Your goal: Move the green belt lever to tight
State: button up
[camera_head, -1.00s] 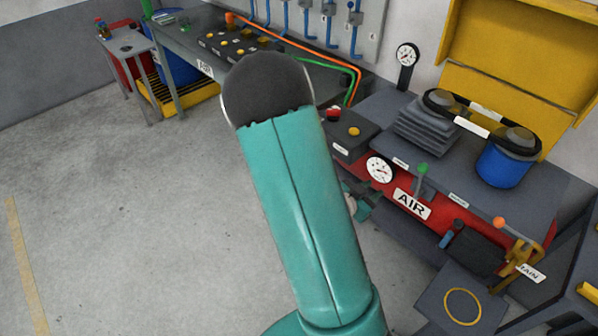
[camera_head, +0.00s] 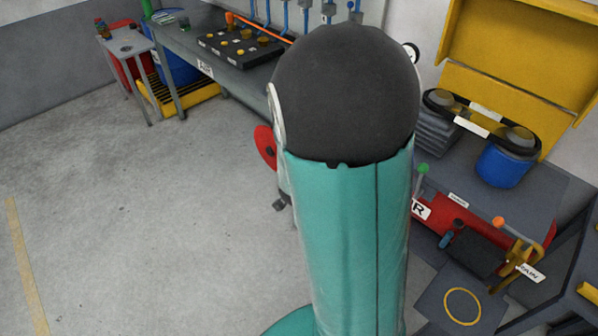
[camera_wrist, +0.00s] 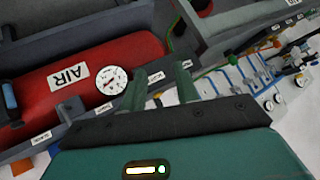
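The green belt lever (camera_head: 422,169), a grey stem with a green knob, stands upright at the bench's front edge in the head view, just right of my arm. Its lower part is partly hidden by the arm. I cannot pick out its green knob in the wrist view. My gripper (camera_wrist: 159,88) shows there with two green fingers apart, and nothing is clearly held between them. In the head view my gripper is hidden behind my arm. The gripper and lever appear apart, but their exact gap cannot be told.
A red AIR tank (camera_wrist: 83,76) with a white gauge (camera_wrist: 111,81) lies close to the fingers. An orange-knobbed lever (camera_head: 498,222) stands farther right. The black belt (camera_head: 481,121) and blue bucket (camera_head: 502,166) are on the bench. Open floor (camera_head: 130,220) lies left.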

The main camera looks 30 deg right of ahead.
jog(key=shift+w+a+r+n+t+y, duration=0.15)
jog(key=shift+w+a+r, duration=0.1)
jog(key=shift+a, duration=0.2)
jog(key=shift+w+a+r+n+t+y, duration=0.1)
jog(key=shift+a+r+y, duration=0.15)
jog(key=shift+a, duration=0.15)
jog(key=shift+w+a+r+n+t+y, duration=0.15)
jog(key=shift+w+a+r, duration=0.1)
jog(key=shift+a, duration=0.2)
